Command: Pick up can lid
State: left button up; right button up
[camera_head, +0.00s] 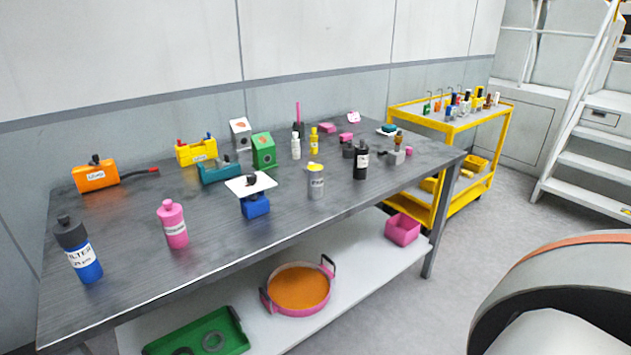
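A grey can (316,184) with a label stands upright near the front edge of the dark table, right of centre. Its top shows yellow (316,168); I cannot tell whether this is a lid or the can's contents. To its left, a flat white square piece (262,180) with a dark knob-like part on it sits over a blue block (256,206). No separate piece is clearly recognisable as a can lid. Neither of my grippers is in view.
The table (125,245) also holds a blue bottle (88,268), a pink bottle (174,228), a black bottle (361,163) and several toolboxes. A lower shelf (345,285) holds trays. A yellow cart (440,140) stands behind right. A large grey curved object (530,265) fills the lower right.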

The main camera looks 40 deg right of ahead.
aim_at(314, 172)
jog(key=i+l+z, duration=0.15)
jog(key=l+z, duration=0.2)
jog(key=i+l+z, duration=0.45)
jog(key=z, duration=0.2)
jog(key=i+l+u, duration=0.15)
jog(key=l, duration=0.2)
jog(key=l+u, duration=0.15)
jog(key=l, duration=0.15)
jog(key=i+l+u, duration=0.1)
jog(key=l, duration=0.25)
